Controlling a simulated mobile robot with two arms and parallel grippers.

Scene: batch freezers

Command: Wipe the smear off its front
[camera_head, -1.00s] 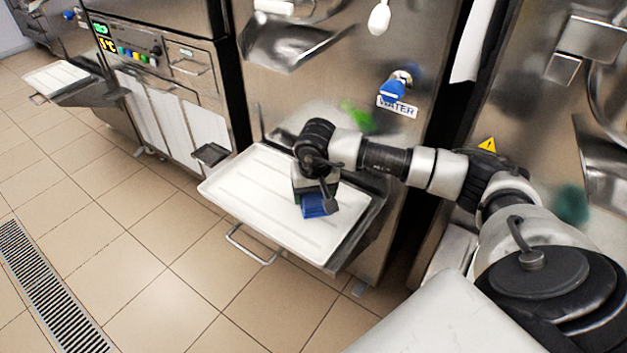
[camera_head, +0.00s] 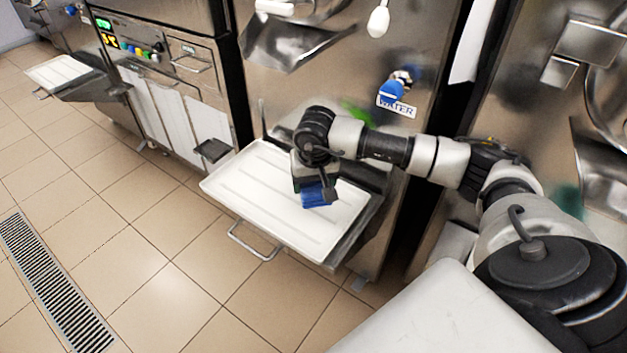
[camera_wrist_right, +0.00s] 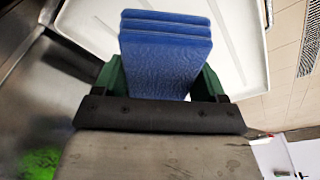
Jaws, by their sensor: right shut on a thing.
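A bright green smear (camera_head: 357,115) is on the steel front of the middle freezer (camera_head: 345,75), left of and below the WATER label. My right arm partly covers it. It also shows at the lower left of the right wrist view (camera_wrist_right: 38,163). My right gripper (camera_head: 318,190) is shut on a blue cloth or sponge (camera_head: 317,197), held over the white tray. In the right wrist view the layered blue piece (camera_wrist_right: 165,60) sits between the green fingers. I cannot tell whether it touches the tray. A darker green patch (camera_head: 568,200) is on the right machine. My left gripper is not in view.
The white tray (camera_head: 240,180) juts out from the freezer front, with a metal handle (camera_head: 250,245) below it. A blue tap knob (camera_head: 391,92) sticks out above the WATER label (camera_head: 397,107). Tiled floor (camera_head: 180,270) in front is clear, with a drain grate (camera_head: 45,280) at left.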

